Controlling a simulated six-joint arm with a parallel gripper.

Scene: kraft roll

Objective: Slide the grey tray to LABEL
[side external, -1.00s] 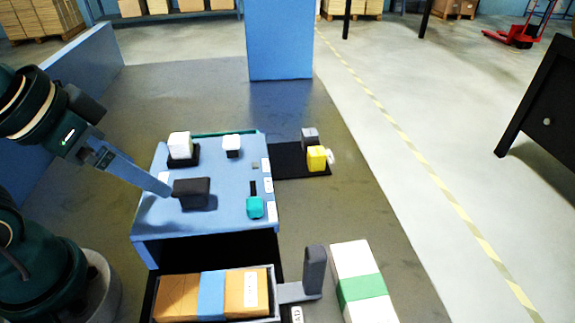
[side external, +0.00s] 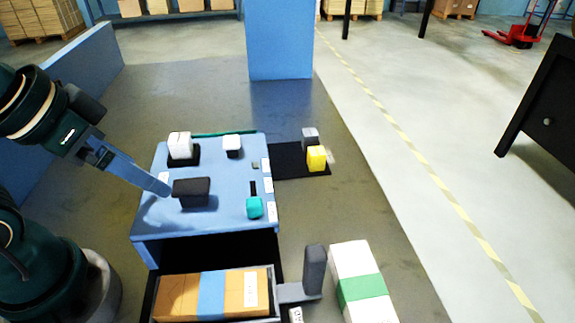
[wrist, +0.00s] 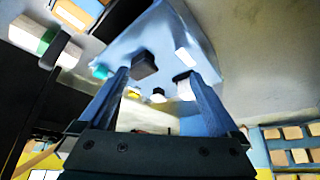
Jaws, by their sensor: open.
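The grey tray (side external: 288,293) is at the bottom of the side view, below the front of the blue bench. It carries a brown carton (side external: 178,297) with a blue band and a white label. A dark upright grip (side external: 314,271) stands at the tray's right end. The tray's lower part is cut off by the picture edge. My gripper (side external: 162,187) is above the left part of the blue bench, far from the tray's grip, and holds nothing. Its two fingers are spread in the wrist view (wrist: 152,80). I cannot read which marking is LABEL.
The blue bench (side external: 220,215) carries a black block (side external: 191,191), white blocks on dark pads (side external: 180,144) and a teal block (side external: 254,207). A white box with a green band (side external: 362,288) stands right of the tray's grip. A yellow block (side external: 316,158) sits on a black mat behind.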

